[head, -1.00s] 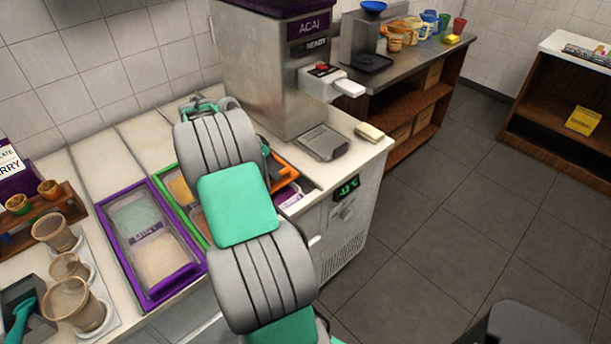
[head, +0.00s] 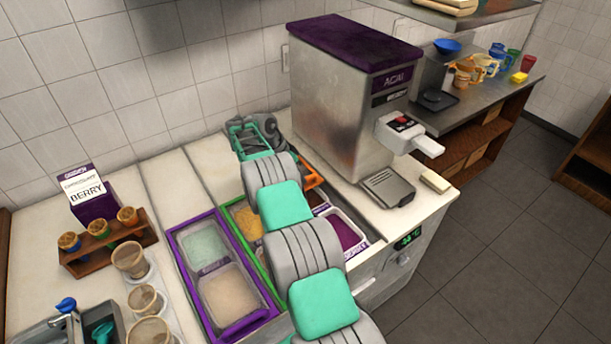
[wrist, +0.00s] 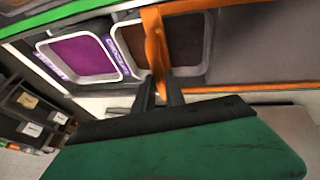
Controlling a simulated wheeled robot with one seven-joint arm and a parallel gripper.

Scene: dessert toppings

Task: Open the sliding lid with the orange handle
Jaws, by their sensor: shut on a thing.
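The orange handle (wrist: 157,48) is an upright orange bar in the wrist view. My gripper (wrist: 160,84) has its two dark fingers closed at the lower end of this bar. In the head view, an orange part (head: 314,181) shows behind my arm, below the dispenser. My arm hides much of the topping well there, and I cannot make out the fingertips. The purple bin also shows in the head view (head: 346,231).
A steel acai dispenser (head: 345,110) stands close behind the well, with a drip tray (head: 388,188) in front. A purple-framed bin pair (head: 189,259) lies left of my arm. Strainer cups (head: 131,262) stand further left. The floor at right is clear.

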